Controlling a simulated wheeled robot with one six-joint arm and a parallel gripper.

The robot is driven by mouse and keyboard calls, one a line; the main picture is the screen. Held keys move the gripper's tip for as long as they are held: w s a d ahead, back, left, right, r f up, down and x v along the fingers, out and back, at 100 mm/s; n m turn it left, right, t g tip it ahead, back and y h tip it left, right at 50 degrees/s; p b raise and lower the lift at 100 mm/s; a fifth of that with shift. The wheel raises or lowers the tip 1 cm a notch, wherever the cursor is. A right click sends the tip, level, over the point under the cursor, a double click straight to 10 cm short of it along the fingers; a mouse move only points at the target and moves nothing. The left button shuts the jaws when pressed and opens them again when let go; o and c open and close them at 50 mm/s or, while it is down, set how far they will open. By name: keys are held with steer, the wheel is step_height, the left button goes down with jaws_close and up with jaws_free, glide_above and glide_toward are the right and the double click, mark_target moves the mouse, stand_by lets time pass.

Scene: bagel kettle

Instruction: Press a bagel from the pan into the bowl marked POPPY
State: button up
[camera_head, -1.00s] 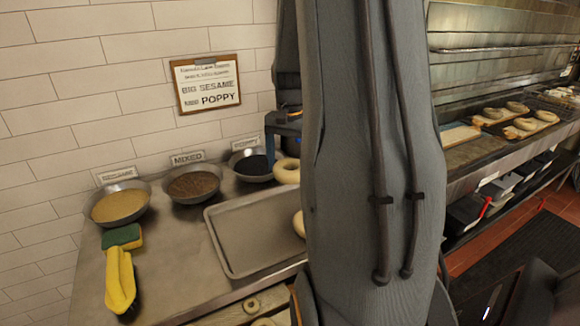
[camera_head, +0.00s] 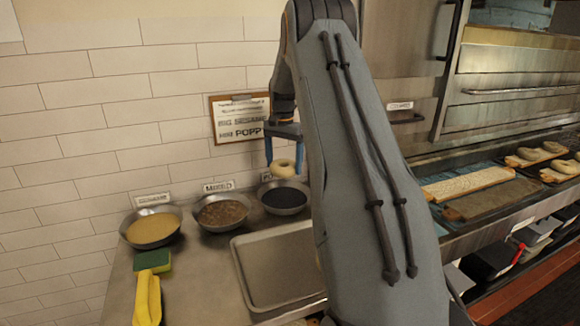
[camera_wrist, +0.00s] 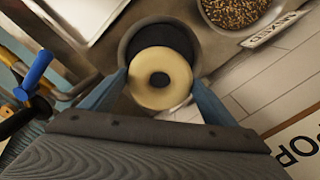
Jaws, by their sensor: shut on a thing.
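A pale bagel (camera_head: 283,168) is held between the blue fingers of my gripper (camera_head: 284,160). It hangs above the rightmost bowl (camera_head: 284,208), which holds dark seeds. The label behind that bowl is mostly hidden by the bagel and gripper. The pan (camera_head: 243,270) stands on the counter in front of the bowls; its visible part is empty and my arm hides its right side.
A bowl marked MIXED (camera_head: 222,212) and a tan-seed bowl (camera_head: 151,227) stand to the left. A green and yellow sponge (camera_head: 152,262) and yellow gloves (camera_head: 147,300) lie at the front left. An order board (camera_head: 239,118) hangs on the wall. Boards with bagels (camera_head: 535,156) lie far right.

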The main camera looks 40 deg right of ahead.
steer(key=shift+f+b, duration=2.05)
steer(key=shift+f, duration=3)
steer(key=shift+f, duration=0.4)
steer(key=shift+r, duration=0.1)
step_height(320, 180, up, 10)
steer(key=p, duration=0.4)
